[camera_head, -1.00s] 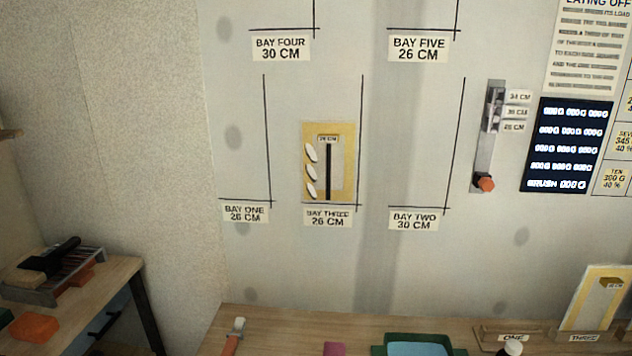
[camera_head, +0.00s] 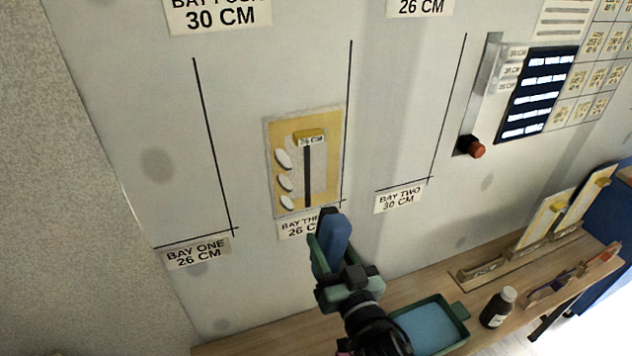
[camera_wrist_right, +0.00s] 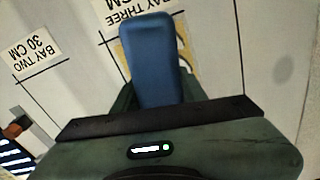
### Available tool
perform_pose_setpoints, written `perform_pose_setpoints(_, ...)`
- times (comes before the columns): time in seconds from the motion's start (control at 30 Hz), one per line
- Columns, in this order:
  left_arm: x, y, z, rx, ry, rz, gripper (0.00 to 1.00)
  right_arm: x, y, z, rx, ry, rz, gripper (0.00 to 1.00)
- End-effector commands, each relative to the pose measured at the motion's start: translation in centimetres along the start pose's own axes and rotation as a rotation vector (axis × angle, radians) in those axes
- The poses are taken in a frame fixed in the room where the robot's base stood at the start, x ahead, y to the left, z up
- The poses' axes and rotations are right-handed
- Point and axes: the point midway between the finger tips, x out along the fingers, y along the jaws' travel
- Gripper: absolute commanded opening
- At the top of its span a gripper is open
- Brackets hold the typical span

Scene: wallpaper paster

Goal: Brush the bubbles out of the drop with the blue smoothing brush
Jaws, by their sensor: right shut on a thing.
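The drop (camera_head: 328,160) is a yellow-bordered panel on the wall in bay three, with several white oval bubbles (camera_head: 284,182) down its left side and a dark vertical stripe at its middle. My right gripper (camera_head: 327,245) is shut on the blue smoothing brush (camera_head: 336,236), just below the drop's lower right corner in the head view. In the right wrist view the blue brush (camera_wrist_right: 152,60) stands up from the jaws and covers part of the drop (camera_wrist_right: 186,58). I cannot tell whether the brush touches the wall. My left gripper is out of view.
A wooden table (camera_head: 270,338) runs along the wall below. On it are a green tray (camera_head: 462,310) with a blue inside, a dark bottle (camera_head: 497,307) and a rack (camera_head: 490,270) with yellow-bordered panels. An orange-knobbed fixture (camera_head: 476,149) is on the wall at right.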

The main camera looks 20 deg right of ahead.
Motion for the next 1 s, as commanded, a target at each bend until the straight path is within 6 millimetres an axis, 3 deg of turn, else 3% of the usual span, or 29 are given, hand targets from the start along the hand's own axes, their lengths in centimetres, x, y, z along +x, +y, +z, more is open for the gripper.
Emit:
perform_pose_setpoints(0.03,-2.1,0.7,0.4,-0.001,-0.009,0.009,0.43,1.4,-0.5,-2.5,-0.004,0.009,-0.004,0.00)
perform_pose_setpoints(0.2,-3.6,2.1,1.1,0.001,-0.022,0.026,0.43,3.6,-1.0,-4.3,-0.008,0.013,-0.008,0.00)
perform_pose_setpoints(0.7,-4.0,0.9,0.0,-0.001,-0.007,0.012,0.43,4.0,-1.1,-4.5,-0.006,0.011,-0.007,0.00)
perform_pose_setpoints(1.0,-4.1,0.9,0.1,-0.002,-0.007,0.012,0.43,7.2,-1.1,-4.2,-0.008,0.014,-0.008,0.00)
